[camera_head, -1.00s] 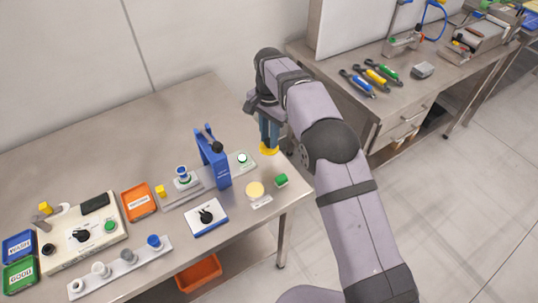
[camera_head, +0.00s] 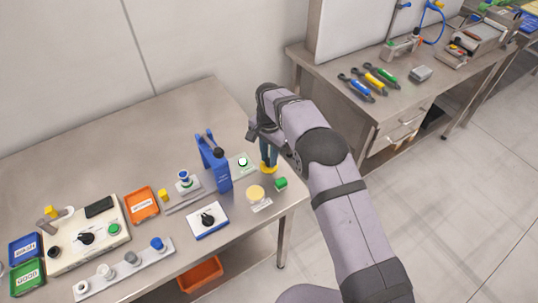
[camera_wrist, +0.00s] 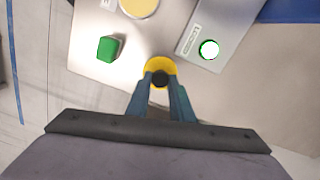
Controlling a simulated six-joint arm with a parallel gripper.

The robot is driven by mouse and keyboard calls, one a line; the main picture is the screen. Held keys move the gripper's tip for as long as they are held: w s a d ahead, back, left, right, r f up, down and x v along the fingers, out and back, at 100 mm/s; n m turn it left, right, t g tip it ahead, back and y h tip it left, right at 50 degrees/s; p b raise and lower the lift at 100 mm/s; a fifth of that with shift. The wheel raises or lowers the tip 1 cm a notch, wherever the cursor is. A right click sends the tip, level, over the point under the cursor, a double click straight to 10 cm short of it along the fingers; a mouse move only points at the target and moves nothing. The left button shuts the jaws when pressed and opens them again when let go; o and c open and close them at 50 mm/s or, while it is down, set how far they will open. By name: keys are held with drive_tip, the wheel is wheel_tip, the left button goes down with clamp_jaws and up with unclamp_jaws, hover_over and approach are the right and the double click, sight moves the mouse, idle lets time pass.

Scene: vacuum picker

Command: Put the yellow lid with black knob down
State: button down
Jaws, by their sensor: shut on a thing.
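The yellow lid with black knob (camera_wrist: 159,64) is held in my gripper (camera_wrist: 161,84); the two blue fingers are shut on its black knob in the wrist view. In the head view my gripper (camera_head: 268,163) points down near the right edge of the table, with the yellow lid (camera_head: 268,170) at its fingertips. The lid is low, close to the tabletop; I cannot tell whether it touches. It is behind the green block and right of the plate with the green-ringed button.
A pale yellow disc (camera_head: 255,192) and a green block (camera_head: 281,183) are nearby in front. A blue press (camera_head: 214,163) and a plate with a lit button (camera_wrist: 209,49) stand to the left in the head view. The table's right edge is close.

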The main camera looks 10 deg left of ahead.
drive_tip(key=shift+f, duration=0.15)
drive_tip(key=c, duration=1.6)
unclamp_jaws()
drive_tip(key=shift+o, duration=0.2)
wheel_tip(320, 180, up, 12)
drive_tip(key=b, duration=0.3)
drive_tip(key=shift+r, duration=0.2)
drive_tip(key=shift+d, duration=0.1)
